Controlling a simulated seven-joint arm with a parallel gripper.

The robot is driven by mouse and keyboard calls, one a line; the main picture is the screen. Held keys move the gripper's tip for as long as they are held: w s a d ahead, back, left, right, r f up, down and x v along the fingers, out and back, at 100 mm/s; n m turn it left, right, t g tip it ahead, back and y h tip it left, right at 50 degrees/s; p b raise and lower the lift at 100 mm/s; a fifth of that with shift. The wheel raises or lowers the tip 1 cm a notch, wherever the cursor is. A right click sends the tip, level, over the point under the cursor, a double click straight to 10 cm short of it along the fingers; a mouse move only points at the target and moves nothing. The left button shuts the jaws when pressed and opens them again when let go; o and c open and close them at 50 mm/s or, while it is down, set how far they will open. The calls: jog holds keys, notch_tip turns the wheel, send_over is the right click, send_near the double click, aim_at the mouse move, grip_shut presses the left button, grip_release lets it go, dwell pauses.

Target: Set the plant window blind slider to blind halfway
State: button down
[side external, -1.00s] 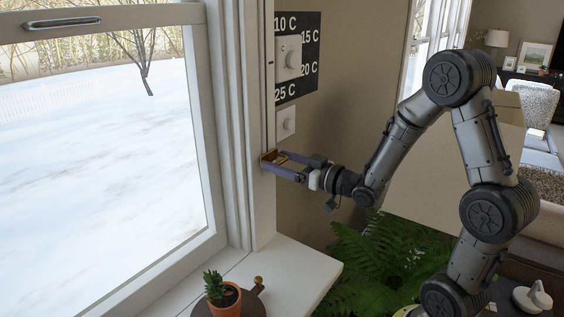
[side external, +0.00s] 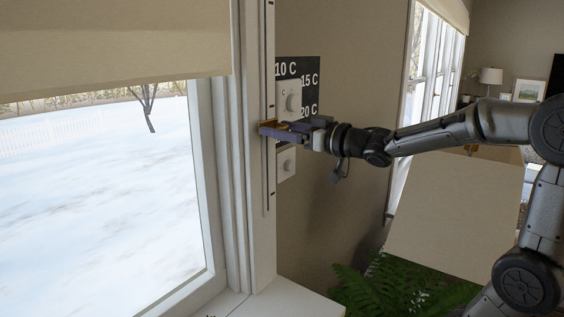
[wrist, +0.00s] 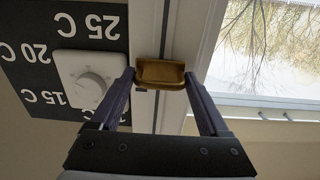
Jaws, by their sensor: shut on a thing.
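The blind slider has a brass-coloured handle (side external: 268,128) on a vertical slotted track (side external: 268,195) in the white window frame. My gripper (side external: 272,130) reaches it from the right and is shut on the handle. In the wrist view the handle (wrist: 160,73) sits between my two finger ends, in front of the track. The beige blind (side external: 110,45) hangs over the upper part of the window. Its bottom edge lies above the snowy ground outside. The blind's top is out of the side view.
A black temperature panel with a white dial (side external: 292,97) is on the wall just right of the track, close to my gripper. A smaller white dial (side external: 286,163) is below it. A fern (side external: 400,290) stands below my arm. The white sill (side external: 290,305) is at the bottom.

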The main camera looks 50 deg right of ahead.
jog(key=shift+d+r, duration=0.2)
jog(key=shift+r, duration=1.9)
jog(key=shift+c, duration=0.6)
grip_release()
jog(key=shift+s, duration=0.1)
jog(key=s, duration=1.3)
jog(key=shift+s, duration=0.35)
jog(key=shift+a, duration=0.1)
